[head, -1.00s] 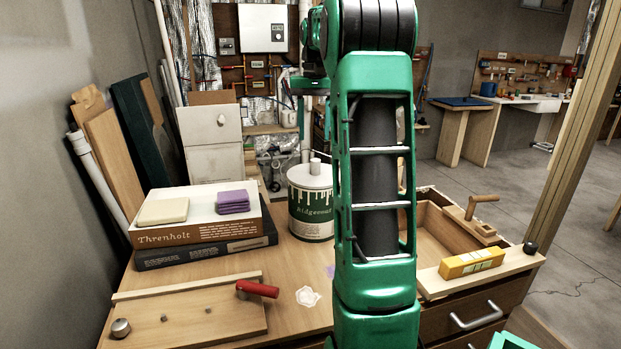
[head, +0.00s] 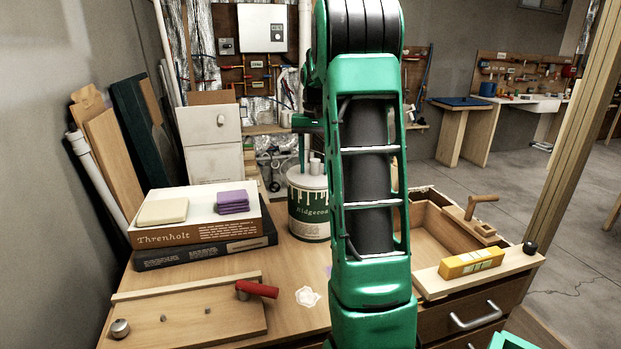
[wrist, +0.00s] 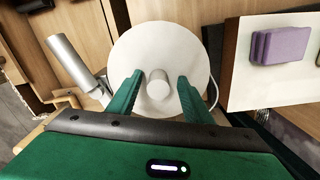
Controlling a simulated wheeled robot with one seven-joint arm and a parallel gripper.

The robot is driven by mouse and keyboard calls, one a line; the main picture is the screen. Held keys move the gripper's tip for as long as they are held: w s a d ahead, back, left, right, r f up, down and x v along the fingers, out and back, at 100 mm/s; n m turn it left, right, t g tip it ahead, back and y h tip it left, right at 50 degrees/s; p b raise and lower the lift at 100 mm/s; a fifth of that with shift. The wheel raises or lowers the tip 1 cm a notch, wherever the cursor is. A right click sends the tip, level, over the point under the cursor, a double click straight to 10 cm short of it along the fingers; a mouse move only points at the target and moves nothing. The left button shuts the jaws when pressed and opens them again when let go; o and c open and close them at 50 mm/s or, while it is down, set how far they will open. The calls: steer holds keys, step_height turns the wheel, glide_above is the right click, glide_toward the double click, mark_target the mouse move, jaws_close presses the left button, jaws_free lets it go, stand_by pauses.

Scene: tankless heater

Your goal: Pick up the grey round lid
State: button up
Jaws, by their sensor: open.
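The grey round lid (head: 309,180) sits on top of the green and white paint can (head: 308,215), with a small knob standing up from it, in the head view. In the wrist view the lid (wrist: 140,45) is a pale disc with its round knob (wrist: 158,84) near the middle. My gripper (wrist: 158,82) is open, its two green fingers on either side of the knob, with a gap on both sides. I cannot tell how high the fingertips are above the lid. In the head view my arm hides the can's right side.
Two stacked boxes (head: 160,239) with a cream block (head: 162,211) and a purple block (head: 232,201) stand left of the can. A board with a red handle (head: 257,289) lies in front. An open wooden vise or box (head: 440,240) and a yellow level (head: 471,263) are to the right.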

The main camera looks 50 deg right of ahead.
steer(key=shift+c, duration=0.7)
jaws_close()
